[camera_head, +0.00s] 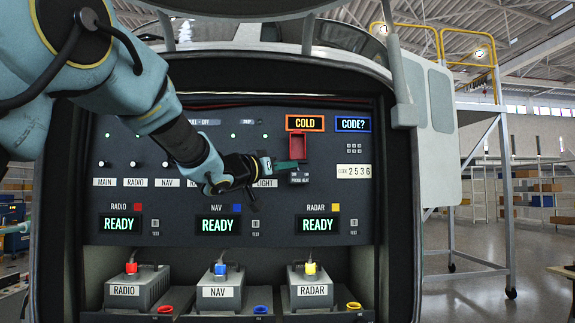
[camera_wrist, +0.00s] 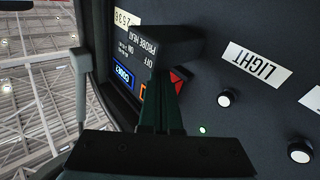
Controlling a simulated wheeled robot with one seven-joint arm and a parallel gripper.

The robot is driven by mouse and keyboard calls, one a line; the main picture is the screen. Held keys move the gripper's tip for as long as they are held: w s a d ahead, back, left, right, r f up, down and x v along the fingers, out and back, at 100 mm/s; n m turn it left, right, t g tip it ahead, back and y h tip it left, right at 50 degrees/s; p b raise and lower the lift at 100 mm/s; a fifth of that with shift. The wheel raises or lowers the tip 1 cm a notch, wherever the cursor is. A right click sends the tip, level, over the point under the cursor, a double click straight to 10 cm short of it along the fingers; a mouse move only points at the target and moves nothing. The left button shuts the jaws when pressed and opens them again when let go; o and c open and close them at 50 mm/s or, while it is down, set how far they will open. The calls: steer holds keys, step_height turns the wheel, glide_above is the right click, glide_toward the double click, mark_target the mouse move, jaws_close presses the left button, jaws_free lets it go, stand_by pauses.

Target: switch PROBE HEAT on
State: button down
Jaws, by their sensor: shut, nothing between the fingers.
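The PROBE HEAT label (camera_head: 299,183) is a small dark plate on the panel, below a red switch guard (camera_head: 297,146) that looks raised. My gripper (camera_head: 294,164) is shut and empty, its tips at the lower end of the guard, just above the label. In the wrist view the shut fingers (camera_wrist: 164,48) lie right beside the OFF, ON and PROBE HEAT lettering (camera_wrist: 135,48), and part of the red guard (camera_wrist: 179,79) shows behind them. The toggle itself is hidden, so its position and any contact cannot be told. The orange-framed display (camera_head: 305,123) reads COLD.
A blue display (camera_head: 353,124) reads CODE?, above a keypad (camera_head: 354,148) and a code card (camera_head: 353,171) showing 2536. Knobs, including one near the LIGHT label (camera_wrist: 257,64), lie left of the guard. RADIO, NAV and RADAR boxes (camera_head: 313,290) stand on the shelf below, with READY displays above.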

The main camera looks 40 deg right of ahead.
steer(key=shift+s+d+r+p, duration=0.1)
steer(key=shift+r+p, duration=0.4)
steer(key=shift+p, duration=0.35)
steer(key=shift+s+d+r+p, duration=0.15)
steer(key=shift+s+d+p, duration=0.05)
steer(key=shift+d+p, duration=0.1)
steer(key=shift+a, duration=0.15)
